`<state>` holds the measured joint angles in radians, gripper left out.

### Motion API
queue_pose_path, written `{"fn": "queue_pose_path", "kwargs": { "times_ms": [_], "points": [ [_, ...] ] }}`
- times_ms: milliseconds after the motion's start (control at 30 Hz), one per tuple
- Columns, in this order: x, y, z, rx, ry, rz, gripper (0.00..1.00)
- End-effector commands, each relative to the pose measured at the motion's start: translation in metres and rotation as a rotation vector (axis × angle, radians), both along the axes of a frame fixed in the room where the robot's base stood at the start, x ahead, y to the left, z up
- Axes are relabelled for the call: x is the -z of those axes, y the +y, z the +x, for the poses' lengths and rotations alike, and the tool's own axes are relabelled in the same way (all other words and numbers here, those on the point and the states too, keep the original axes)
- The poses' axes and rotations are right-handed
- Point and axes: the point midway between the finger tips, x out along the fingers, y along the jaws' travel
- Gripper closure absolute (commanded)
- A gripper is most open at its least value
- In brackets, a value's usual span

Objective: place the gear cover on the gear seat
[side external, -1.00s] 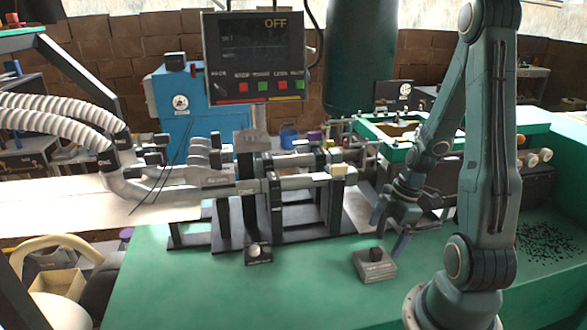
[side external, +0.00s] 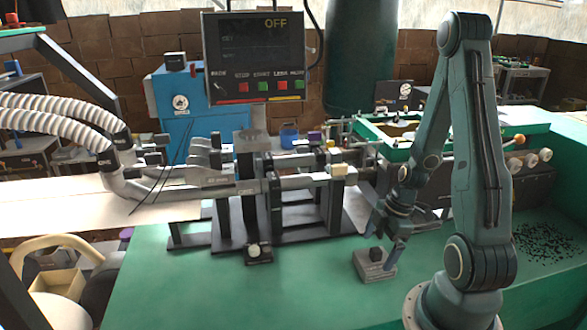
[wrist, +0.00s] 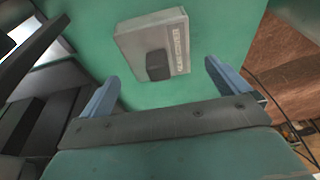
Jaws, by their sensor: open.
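A grey block with a black knob (side external: 375,264), which looks like the gear cover, rests on the green table. In the wrist view the grey block (wrist: 133,42) lies beyond the fingers, within the gap between them, with its black knob facing the camera. My gripper (side external: 383,245) is open and empty, close above and beside the block in the side view. Its two blue fingers are spread apart in the wrist view (wrist: 161,75), and neither visibly touches the block. I cannot tell which part is the gear seat.
The machine frame with grey rods (side external: 290,185) stands left of my gripper. A small black box with a pale knob (side external: 258,253) sits at its front. A screen reading OFF (side external: 254,58) rises behind. The front left of the green table (side external: 200,295) is clear.

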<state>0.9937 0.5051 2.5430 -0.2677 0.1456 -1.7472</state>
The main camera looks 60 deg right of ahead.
Motion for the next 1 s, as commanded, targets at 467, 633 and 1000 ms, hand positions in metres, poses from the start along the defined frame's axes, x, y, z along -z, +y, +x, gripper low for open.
{"fn": "queue_pose_path", "kwargs": {
  "times_ms": [467,633,1000],
  "points": [
    [0.035,0.006,0.007,-0.003,0.002,0.001,0.0],
    [0.037,0.006,0.008,-0.002,0.002,0.0,0.0],
    [0.037,0.006,0.008,-0.002,0.001,0.0,0.0]
  ]
}}
